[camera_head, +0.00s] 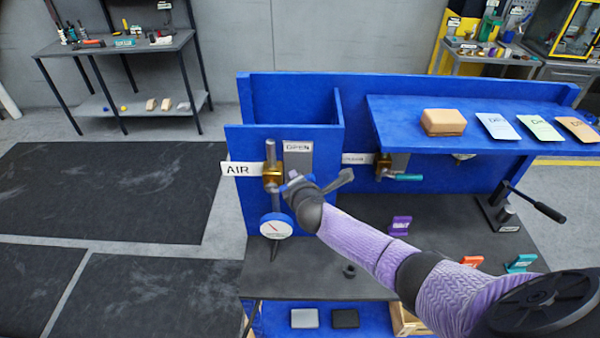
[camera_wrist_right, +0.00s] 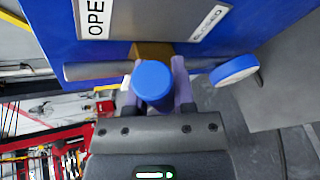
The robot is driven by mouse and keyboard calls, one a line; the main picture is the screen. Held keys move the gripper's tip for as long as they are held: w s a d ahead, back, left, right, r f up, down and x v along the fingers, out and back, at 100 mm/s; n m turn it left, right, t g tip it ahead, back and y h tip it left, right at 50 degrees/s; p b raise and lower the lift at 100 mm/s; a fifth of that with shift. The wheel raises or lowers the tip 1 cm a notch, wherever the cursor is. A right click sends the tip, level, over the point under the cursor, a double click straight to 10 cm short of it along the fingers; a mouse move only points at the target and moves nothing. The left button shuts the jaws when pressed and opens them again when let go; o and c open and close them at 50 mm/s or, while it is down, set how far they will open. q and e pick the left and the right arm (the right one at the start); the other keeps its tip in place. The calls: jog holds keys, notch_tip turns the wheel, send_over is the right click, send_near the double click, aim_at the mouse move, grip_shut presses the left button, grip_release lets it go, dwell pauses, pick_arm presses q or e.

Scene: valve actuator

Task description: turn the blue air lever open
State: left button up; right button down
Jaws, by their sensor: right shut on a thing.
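The air valve, a brass body (camera_head: 272,174) on a vertical grey pipe (camera_head: 271,150), stands beside the AIR label (camera_head: 241,169) on the blue panel. The blue air lever (camera_wrist_right: 152,80) shows in the right wrist view as a round blue end in front of the brass body. My right gripper (camera_wrist_right: 156,88) is shut on it, with a purple finger on either side. In the head view my right gripper (camera_head: 288,184) is at the valve, and my wrist hides most of the lever. The OPEN plate (camera_wrist_right: 96,17) and CLOSED plate (camera_wrist_right: 209,23) are on the panel. My left gripper is out of view.
A round blue-rimmed gauge (camera_head: 276,226) sits just below the valve. A second valve with a teal lever (camera_head: 408,177) is to the right, under a blue shelf (camera_head: 440,140) bearing a tan block and cards. A black-handled lever (camera_head: 538,205) stands at the bench's right.

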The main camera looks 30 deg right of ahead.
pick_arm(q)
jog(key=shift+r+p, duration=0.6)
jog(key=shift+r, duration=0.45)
pick_arm(e)
jog(key=w+a+r+n+g+h, duration=0.2)
jog(key=a+r+n+g+h, duration=0.1)
jog(key=a+n+h, duration=0.1)
jog(key=shift+w+a+r+n+h, duration=0.35)
jog(key=shift+n+h, duration=0.25)
jog(key=shift+n, duration=0.8)
jog(key=shift+f, duration=0.1)
jog(key=shift+c, duration=2.2)
grip_release()
jog(key=shift+w, duration=0.1)
